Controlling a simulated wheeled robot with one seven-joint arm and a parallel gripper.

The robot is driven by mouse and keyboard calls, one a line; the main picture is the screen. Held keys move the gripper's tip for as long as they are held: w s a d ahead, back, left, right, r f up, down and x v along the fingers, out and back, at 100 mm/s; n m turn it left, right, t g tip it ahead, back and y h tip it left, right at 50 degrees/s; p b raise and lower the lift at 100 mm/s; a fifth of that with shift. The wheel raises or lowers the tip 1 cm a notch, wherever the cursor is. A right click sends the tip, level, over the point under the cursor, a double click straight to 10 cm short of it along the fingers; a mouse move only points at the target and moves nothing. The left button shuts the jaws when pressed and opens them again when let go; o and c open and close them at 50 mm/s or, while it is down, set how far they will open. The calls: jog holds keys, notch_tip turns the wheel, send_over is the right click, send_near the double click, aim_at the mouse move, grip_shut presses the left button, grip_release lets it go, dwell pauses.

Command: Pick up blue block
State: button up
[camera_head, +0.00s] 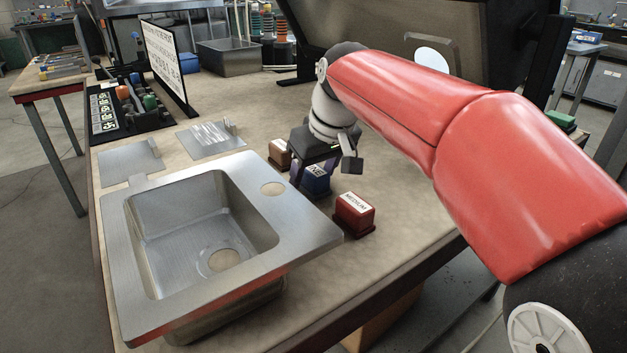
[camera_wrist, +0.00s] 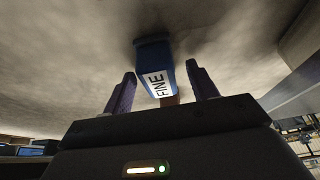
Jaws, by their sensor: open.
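The blue block (camera_head: 315,181) stands on the table between a brown block and a red block, beside the sink. It carries a white label, which reads "FINE" in the wrist view (camera_wrist: 155,72). My gripper (camera_head: 312,178) is above and around the blue block, pointing down. In the wrist view my gripper (camera_wrist: 162,88) is open, with its two purple fingers on either side of the block. Gaps show between the fingers and the block there, so I see no contact. The arm hides part of the block's top in the head view.
The red block (camera_head: 354,213), labelled "MEDIUM", stands close in front on the right. The brown block (camera_head: 280,153) is close behind on the left. The metal sink (camera_head: 118,235) lies to the left.

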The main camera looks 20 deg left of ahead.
aim_at(314, 168)
jog(key=shift+f, duration=0.2)
jog(key=c, duration=1)
jog(key=shift+r, duration=0.15)
jog(key=shift+r+p, duration=1.75)
jog(key=shift+r, duration=8.1)
